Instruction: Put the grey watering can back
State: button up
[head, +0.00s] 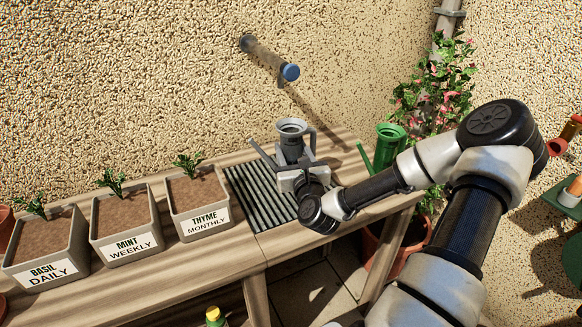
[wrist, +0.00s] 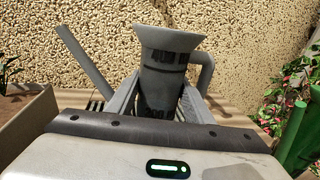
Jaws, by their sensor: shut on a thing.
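The grey watering can (head: 291,137) is upright at the dark ribbed mat (head: 248,190) on the wooden bench. My gripper (head: 300,172) is shut on its body from the front. A green watering can (head: 389,146) stands to the right on the bench, partly behind my arm.
Planters labelled basil (head: 48,250), mint (head: 125,225) and thyme (head: 196,205) line the bench left of the mat. A blue-capped pipe (head: 270,58) juts from the wall above. A flowering plant (head: 440,90) stands at the right. A yellow-capped bottle (head: 214,316) is below the bench.

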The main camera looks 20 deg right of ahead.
aim_at(292, 163)
jog(key=shift+f+b, duration=0.35)
jog(key=shift+f, duration=1.55)
jog(key=shift+f, duration=0.15)
jog(key=o, duration=1.4)
jog(key=shift+o, duration=0.2)
jog(key=shift+s+a, duration=0.1)
jog(key=shift+s, duration=0.25)
jog(key=s+a+p, duration=0.2)
jog(key=s+p, duration=0.1)
jog(key=s, duration=0.8)
jog(key=shift+p, duration=0.4)
